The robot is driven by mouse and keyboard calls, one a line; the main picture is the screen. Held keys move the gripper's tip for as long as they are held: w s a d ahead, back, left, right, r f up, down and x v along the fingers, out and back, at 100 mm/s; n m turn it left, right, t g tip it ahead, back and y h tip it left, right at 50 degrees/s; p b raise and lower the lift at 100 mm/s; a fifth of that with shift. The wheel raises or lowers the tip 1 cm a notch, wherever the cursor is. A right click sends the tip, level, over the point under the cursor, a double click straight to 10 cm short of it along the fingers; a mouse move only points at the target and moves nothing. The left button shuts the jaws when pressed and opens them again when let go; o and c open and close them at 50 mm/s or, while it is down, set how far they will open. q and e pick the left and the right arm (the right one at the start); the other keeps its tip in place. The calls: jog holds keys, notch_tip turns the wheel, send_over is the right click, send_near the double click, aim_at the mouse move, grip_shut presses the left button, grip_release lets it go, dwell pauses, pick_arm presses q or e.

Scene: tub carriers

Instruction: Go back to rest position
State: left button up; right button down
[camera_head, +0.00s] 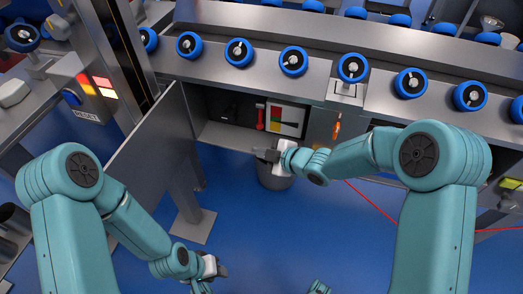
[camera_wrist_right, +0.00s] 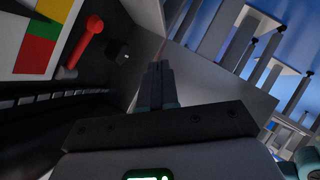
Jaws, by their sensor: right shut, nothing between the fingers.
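My right gripper (camera_head: 268,155) is in front of an open cabinet compartment under the conveyor in the head view. In the right wrist view its fingers (camera_wrist_right: 158,85) are together with nothing between them. My left gripper (camera_head: 213,268) is low at the bottom of the head view, over the blue floor. It is small there, and I cannot tell whether its fingers are apart.
The compartment (camera_head: 215,132) holds a red-handled item (camera_head: 261,118) and a coloured panel (camera_head: 287,119). Its grey door (camera_head: 150,150) stands open at the left. A grey bin (camera_head: 274,178) stands below my right gripper. A red cable (camera_head: 370,202) crosses the floor. Blue rollers (camera_head: 293,61) line the conveyor.

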jog(key=s+d, duration=0.5)
jog(key=s, duration=0.1)
jog(key=s+d+f+m+g+h, duration=0.3)
jog(key=s+f+m+g, duration=0.1)
jog(key=s+f+m, duration=0.6)
jog(key=s+d+f+m+g+h, duration=0.2)
jog(key=s+d+f+m+g, duration=0.15)
jog(key=s+f+m, duration=0.75)
notch_tip(320, 180, up, 31)
jog(key=s+a+p, duration=0.1)
jog(key=p, duration=2.7)
jog(key=shift+s+n+p, duration=0.3)
jog(key=shift+p, duration=0.05)
jog(key=shift+w+a, duration=0.1)
